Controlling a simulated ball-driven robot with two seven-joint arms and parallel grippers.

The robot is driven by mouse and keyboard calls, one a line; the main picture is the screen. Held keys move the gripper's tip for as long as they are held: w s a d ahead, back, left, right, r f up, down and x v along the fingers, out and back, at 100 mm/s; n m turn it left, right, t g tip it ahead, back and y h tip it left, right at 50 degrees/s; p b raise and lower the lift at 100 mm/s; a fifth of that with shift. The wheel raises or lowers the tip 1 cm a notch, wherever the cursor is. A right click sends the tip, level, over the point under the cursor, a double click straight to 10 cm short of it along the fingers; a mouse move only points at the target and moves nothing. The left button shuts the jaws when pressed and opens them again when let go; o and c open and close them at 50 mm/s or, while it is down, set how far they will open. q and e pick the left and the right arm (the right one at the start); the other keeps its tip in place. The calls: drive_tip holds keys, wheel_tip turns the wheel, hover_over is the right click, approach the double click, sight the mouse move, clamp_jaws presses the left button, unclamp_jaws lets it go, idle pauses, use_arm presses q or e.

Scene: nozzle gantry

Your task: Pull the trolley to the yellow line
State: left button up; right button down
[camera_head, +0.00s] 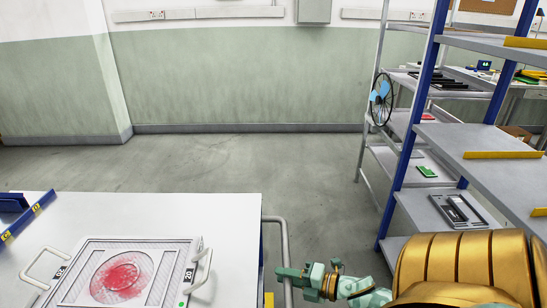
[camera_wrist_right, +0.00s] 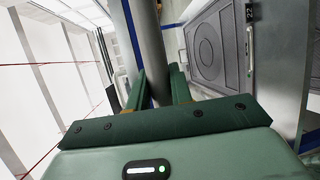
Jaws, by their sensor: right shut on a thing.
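The trolley (camera_head: 228,212) has a white top and stands at the lower left of the head view. Its grey tubular handle (camera_head: 283,235) sticks out on the right side. My right gripper (camera_head: 285,273) is at this handle, its arm coming in from the lower right. In the right wrist view, the two green fingers (camera_wrist_right: 158,88) are shut on the grey handle tube (camera_wrist_right: 148,45), one on each side. My left gripper is not in view. No yellow line shows on the visible floor.
A framed tray (camera_head: 190,258) with a red round patch and two handles lies on the trolley. A shelf rack with blue posts (camera_head: 410,125) stands close on the right. Grey floor (camera_head: 200,165) is open behind the trolley, up to the wall.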

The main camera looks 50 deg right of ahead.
drive_tip(key=shift+s+d+f, duration=0.1)
drive_tip(key=shift+s+d, duration=0.2)
drive_tip(key=shift+s, duration=0.15)
drive_tip(key=c, duration=1.3)
unclamp_jaws()
drive_tip(key=shift+s+d, duration=0.1)
drive_tip(key=shift+d, duration=0.05)
drive_tip(key=shift+o, duration=0.2)
drive_tip(key=p+v, duration=0.2)
drive_tip(key=v, duration=1.4)
drive_tip(key=shift+s, duration=0.25)
